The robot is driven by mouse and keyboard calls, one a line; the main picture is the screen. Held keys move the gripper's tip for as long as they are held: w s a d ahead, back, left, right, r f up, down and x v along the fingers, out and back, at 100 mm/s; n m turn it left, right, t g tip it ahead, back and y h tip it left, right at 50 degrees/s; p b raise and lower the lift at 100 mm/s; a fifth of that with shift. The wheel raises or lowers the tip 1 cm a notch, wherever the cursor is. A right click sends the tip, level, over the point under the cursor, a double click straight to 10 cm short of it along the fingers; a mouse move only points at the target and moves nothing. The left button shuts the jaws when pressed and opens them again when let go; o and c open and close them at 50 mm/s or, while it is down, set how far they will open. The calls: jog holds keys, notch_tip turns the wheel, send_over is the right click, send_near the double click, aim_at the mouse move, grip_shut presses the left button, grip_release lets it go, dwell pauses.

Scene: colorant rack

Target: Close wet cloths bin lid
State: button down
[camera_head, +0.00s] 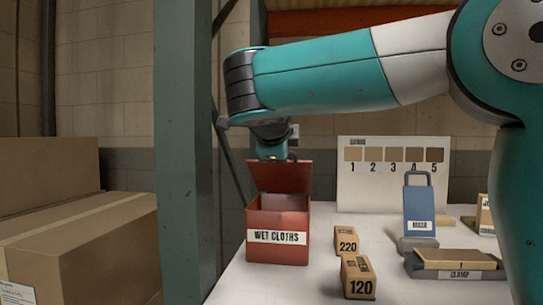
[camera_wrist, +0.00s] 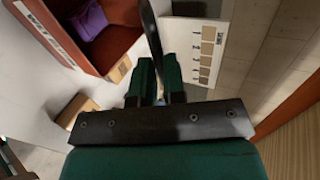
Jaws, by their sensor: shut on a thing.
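The red wet cloths bin (camera_head: 256,218) stands on the white table with its "WET CLOTHS" label facing the body camera. Its lid (camera_head: 281,178) is open and stands up at the back. My gripper (camera_head: 276,157) is at the lid's top edge, pointing down. In the wrist view, my gripper's green fingers (camera_wrist: 160,78) are closed on the dark, thin lid (camera_wrist: 151,35), seen nearly edge-on. The bin (camera_wrist: 62,50) shows at upper left there, with a purple cloth (camera_wrist: 102,22) inside. The exact contact is partly hidden in the body view.
Small boxes marked 220 (camera_head: 346,241) and 120 (camera_head: 358,277) stand right of the bin. A green post (camera_head: 182,150) rises at left.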

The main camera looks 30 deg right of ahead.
jog(key=c, duration=1.2)
grip_release()
jog(key=shift+a, duration=0.1)
jog(key=p+v, duration=1.1)
jog(key=v, duration=0.6)
jog(key=shift+s+a+r, duration=0.1)
jog(key=shift+r, duration=0.15)
